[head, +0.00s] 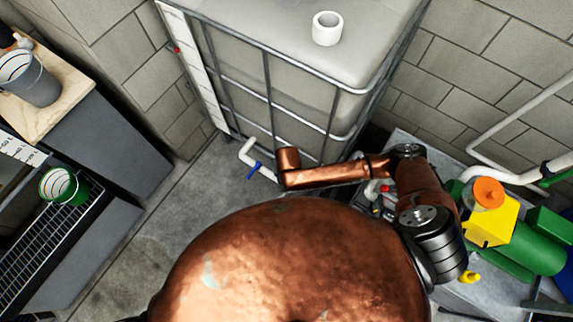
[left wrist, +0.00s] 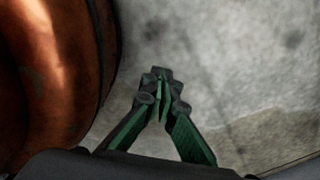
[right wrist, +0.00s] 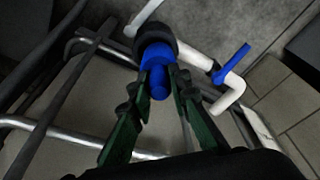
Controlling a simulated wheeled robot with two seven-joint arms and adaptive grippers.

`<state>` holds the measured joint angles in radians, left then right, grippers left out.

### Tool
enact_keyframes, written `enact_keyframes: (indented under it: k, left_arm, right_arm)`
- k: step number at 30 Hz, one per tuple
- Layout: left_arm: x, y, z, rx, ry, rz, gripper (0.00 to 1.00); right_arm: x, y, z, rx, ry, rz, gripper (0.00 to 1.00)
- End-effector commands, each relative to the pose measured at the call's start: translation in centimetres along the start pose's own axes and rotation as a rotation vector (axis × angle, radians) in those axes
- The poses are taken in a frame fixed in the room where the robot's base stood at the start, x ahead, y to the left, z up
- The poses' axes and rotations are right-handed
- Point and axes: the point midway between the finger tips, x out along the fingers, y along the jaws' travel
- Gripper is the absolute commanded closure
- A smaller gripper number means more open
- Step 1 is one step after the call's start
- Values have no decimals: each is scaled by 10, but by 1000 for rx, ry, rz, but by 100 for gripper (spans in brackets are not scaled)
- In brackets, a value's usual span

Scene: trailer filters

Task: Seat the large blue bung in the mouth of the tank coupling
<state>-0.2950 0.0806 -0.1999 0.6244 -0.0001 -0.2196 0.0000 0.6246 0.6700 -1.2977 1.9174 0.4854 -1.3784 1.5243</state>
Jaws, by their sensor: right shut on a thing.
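The large blue bung (right wrist: 158,72) is between the green fingers of my right gripper (right wrist: 160,84) in the right wrist view, and the gripper is shut on it. The bung's far end lies against a round black coupling (right wrist: 152,34); I cannot tell how far it is inside the mouth. My right gripper is hidden behind my arm in the head view. My left gripper (left wrist: 160,82) is shut and empty above the grey floor, away from the tank.
The caged white tank (head: 290,75) has a white pipe (head: 256,160) with a blue valve handle (right wrist: 232,62) beside the coupling. Metal cage bars (right wrist: 70,130) run close to the right gripper. A white roll (head: 327,28) sits on the tank. Green and yellow equipment (head: 500,222) stands at right.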

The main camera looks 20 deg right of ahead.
Motion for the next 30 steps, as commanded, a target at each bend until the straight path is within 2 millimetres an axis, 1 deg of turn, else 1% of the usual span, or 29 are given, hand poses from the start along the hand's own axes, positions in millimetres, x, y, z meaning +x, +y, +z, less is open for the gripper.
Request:
enact_keyframes:
  k: [1, 2, 3, 7, 10, 12, 14, 15, 18, 20, 25, 30]
  left_arm:
    - [3, 0, 2, 0, -2, 0, 100]
    - [3, 0, 3, 0, -4, 1, 100]
    - [3, 1, 4, -1, -5, 1, 100]
    - [3, 2, 13, -3, -15, 1, 100]
    - [2, 2, 21, -4, -26, 2, 100]
    - [3, 2, 17, -2, -22, 1, 100]
    - [3, 0, 8, 0, -13, 1, 100]
    - [3, 0, 1, 1, -4, 0, 100]
    - [3, -1, -13, 4, 13, 0, 100]
    - [2, -1, -11, 3, 12, 0, 100]
    - [1, 2, 11, -2, -14, 2, 100]
    - [1, 2, 16, -3, -21, 2, 100]
  right_arm:
    - [19, 3, 22, -2, -51, 8, 100]
    - [21, 2, 21, -2, -53, 7, 100]
    - [23, 2, 20, -2, -56, 8, 81]
    - [27, 2, 18, -1, -63, 8, 72]
    - [22, 2, 18, 0, -54, 5, 64]
    - [16, 0, 18, -1, -43, 1, 61]
    - [11, 0, 19, -2, -34, -2, 61]
    - [9, 0, 20, -2, -30, -4, 66]
    - [8, 1, 20, -1, -29, -1, 66]
    - [8, 2, 21, 0, -29, 1, 66]
    - [8, 4, 20, 2, -29, 4, 66]
    - [7, 4, 19, 2, -27, 5, 66]
